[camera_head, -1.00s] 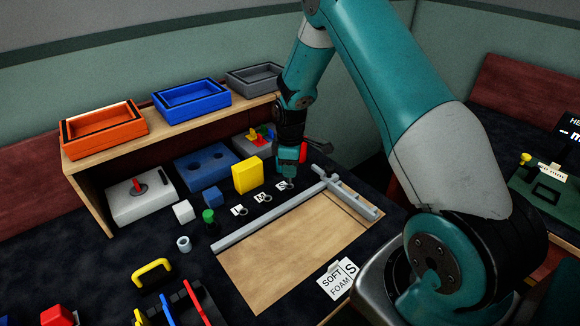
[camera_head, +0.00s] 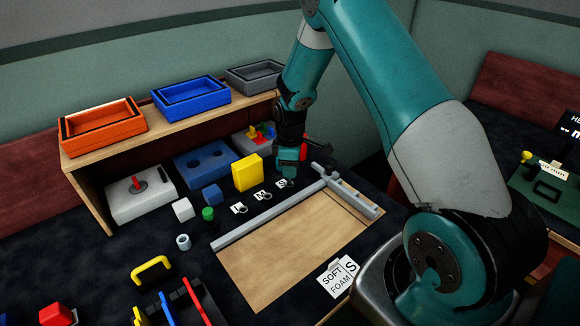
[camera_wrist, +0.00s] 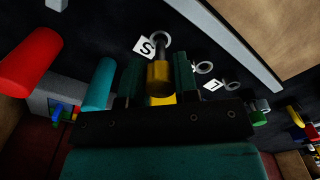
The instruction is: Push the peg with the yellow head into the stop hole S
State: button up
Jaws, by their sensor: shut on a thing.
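The peg with the yellow head (camera_wrist: 160,78) is between the two fingers of my gripper (camera_wrist: 158,72) in the wrist view, and the fingers are shut on its head. Its grey shaft points at the ring of stop hole S (camera_wrist: 161,39), beside the white S label (camera_wrist: 145,47). The shaft's end lies over or in the ring; I cannot tell how deep. In the head view my gripper (camera_head: 287,172) is low over the S label (camera_head: 284,183), and it hides the peg.
A yellow block (camera_head: 247,173) stands left of my gripper. The M (camera_head: 262,196) and L (camera_head: 239,208) holes lie in a row to the left. A grey rail (camera_head: 270,217) edges the wooden board in front. A shelf with trays stands behind.

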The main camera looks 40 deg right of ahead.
jog(key=shift+f+b, duration=0.7)
jog(key=shift+f, duration=0.5)
jog(key=o, duration=1)
jog(key=shift+r, duration=0.1)
notch_tip(320, 180, up, 17)
jog(key=shift+b, duration=0.4)
jog(key=shift+r, duration=0.1)
jog(key=s+a+r+y, duration=0.1)
jog(key=s+a+r, duration=0.45)
jog(key=a, duration=0.45)
jog(key=s+a+r+m+y, duration=0.1)
jog(key=s+a+r, duration=0.2)
jog(key=s+a, duration=0.4)
jog(key=s+a+r+m+y+p, duration=0.1)
jog(key=s+a, duration=0.6)
jog(key=s, duration=0.8)
jog(key=shift+s+a+r+y+p, duration=0.25)
jog(key=shift+r+y, duration=0.35)
jog(key=shift+r, duration=0.35)
